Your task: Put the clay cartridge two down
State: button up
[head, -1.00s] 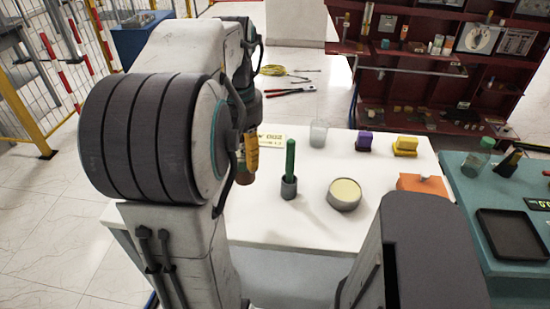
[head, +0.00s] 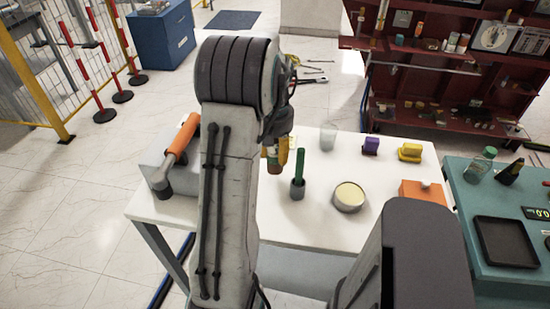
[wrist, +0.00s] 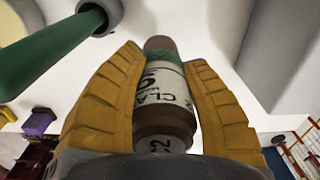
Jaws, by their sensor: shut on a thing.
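My gripper (wrist: 165,60) has yellow ribbed fingers, shut on a cylindrical cartridge (wrist: 163,97). The cartridge has brown ends, a green band and a white label whose readable part includes "CL" and "C2".
A round tin (head: 349,196), a clear glass (head: 328,138), purple (head: 370,146) and yellow (head: 410,152) blocks and an orange box (head: 422,191) stand rightward. An orange-handled tool (head: 182,138) lies left.

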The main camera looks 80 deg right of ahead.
aim_at(275, 162)
jog(key=shift+f+p, duration=0.45)
jog(key=shift+p, duration=0.4)
jog(key=shift+f, duration=1.35)
jog(key=shift+f, duration=0.1)
jog(key=o, duration=1.2)
notch_tip(275, 162, up, 5)
jog(key=shift+r+b, duration=0.2)
jog(key=shift+b, duration=0.1)
jog(key=shift+r+b, duration=0.2)
jog(key=shift+b, duration=0.6)
jog(key=shift+r+b, duration=1.45)
jog(key=shift+r, duration=1.75)
